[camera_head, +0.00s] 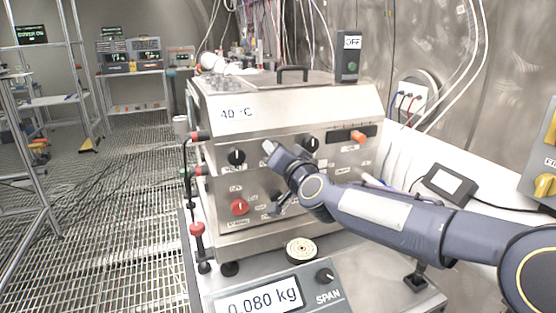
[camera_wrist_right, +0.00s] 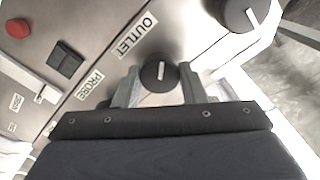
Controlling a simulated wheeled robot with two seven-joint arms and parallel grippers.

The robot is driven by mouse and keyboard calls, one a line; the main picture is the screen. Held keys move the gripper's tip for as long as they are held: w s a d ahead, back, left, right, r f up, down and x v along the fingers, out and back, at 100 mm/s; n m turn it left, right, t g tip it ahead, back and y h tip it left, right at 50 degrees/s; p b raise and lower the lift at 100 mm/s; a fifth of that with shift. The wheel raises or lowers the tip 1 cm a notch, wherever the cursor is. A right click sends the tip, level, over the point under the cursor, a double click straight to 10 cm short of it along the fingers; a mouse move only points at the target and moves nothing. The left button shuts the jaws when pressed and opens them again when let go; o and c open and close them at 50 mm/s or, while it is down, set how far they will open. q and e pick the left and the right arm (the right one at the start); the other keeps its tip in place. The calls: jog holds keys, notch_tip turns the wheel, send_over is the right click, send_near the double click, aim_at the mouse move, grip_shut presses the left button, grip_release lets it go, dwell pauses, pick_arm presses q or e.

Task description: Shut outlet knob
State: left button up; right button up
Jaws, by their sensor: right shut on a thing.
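The outlet knob (camera_wrist_right: 158,76) is a round black knob with a white pointer line, beside the OUTLET label (camera_wrist_right: 136,36) in the right wrist view. My right gripper (camera_wrist_right: 157,88) has one finger on each side of this knob and is shut on it. In the head view my right gripper (camera_head: 271,149) reaches in from the right to the front panel of the steel machine (camera_head: 222,135). There the gripper and wrist hide part of the panel, and I cannot make out the held knob. My left gripper is not in view.
Close by are another black knob (camera_wrist_right: 238,14), a black switch (camera_wrist_right: 66,62) and a red button (camera_wrist_right: 18,27). The head view shows a red knob (camera_head: 239,207), an orange handle (camera_head: 358,136) and, below the panel, a scale display (camera_head: 262,301). Open grating floor lies left.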

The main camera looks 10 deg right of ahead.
jog(key=shift+f+m+b, duration=0.15)
jog(key=shift+m+b, duration=3.95)
jog(key=shift+m, duration=9)
jog(key=o, duration=1)
jog(key=shift+s, duration=0.1)
